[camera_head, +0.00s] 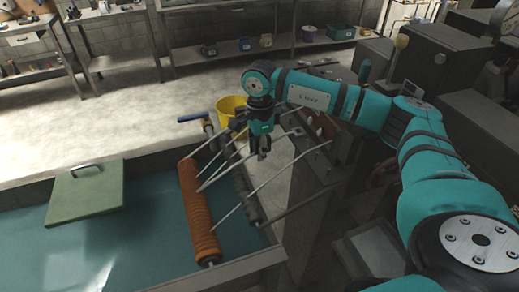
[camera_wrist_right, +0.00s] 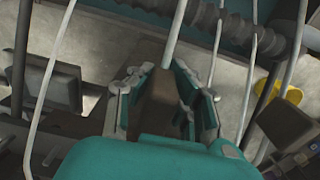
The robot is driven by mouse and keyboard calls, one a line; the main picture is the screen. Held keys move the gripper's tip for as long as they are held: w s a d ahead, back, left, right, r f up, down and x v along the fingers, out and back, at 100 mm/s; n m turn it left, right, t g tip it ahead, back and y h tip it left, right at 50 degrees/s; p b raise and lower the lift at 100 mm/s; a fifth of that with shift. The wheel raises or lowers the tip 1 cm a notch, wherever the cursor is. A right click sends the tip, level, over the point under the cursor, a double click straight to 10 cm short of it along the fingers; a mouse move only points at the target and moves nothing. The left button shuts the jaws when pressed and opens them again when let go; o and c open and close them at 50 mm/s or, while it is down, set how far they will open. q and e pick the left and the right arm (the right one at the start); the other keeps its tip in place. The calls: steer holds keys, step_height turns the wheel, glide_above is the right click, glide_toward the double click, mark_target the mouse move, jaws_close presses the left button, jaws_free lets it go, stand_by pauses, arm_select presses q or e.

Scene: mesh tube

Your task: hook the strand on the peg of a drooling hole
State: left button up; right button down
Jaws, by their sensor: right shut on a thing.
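My right gripper (camera_head: 263,152) hangs above the right side of the tank, near the pale strands. In the right wrist view the fingers (camera_wrist_right: 166,92) stand on both sides of a brown piece, and a pale strand (camera_wrist_right: 178,38) runs from the top edge in between them; the exact grip point is hard to see. Several pale strands (camera_head: 229,219) span an orange ribbed roller (camera_head: 197,212) and a dark roller (camera_head: 245,197). A brown panel (camera_head: 333,140) with small round details is right of the gripper; I cannot make out single holes or pegs. My left gripper is not in view.
A blue tank (camera_head: 130,245) with a green lid (camera_head: 84,190) fills the lower left. A yellow bucket (camera_head: 231,105) stands behind the gripper. Dark machinery (camera_head: 440,58) is at the right. The pale floor (camera_head: 120,112) at the back is clear.

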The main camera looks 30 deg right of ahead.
steer(key=shift+s+a+f+b, duration=0.15)
steer(key=shift+f+b, duration=0.25)
steer(key=shift+f, duration=0.3)
stand_by(0.3)
steer(key=shift+a+f+b, duration=0.1)
steer(key=shift+b, duration=0.2)
steer(key=shift+s+a+r, duration=0.3)
steer(key=shift+a, duration=0.05)
steer(key=c, duration=1.2)
jaws_free()
steer(key=shift+d+r, duration=0.1)
steer(key=shift+d, duration=0.05)
steer(key=shift+w, duration=0.1)
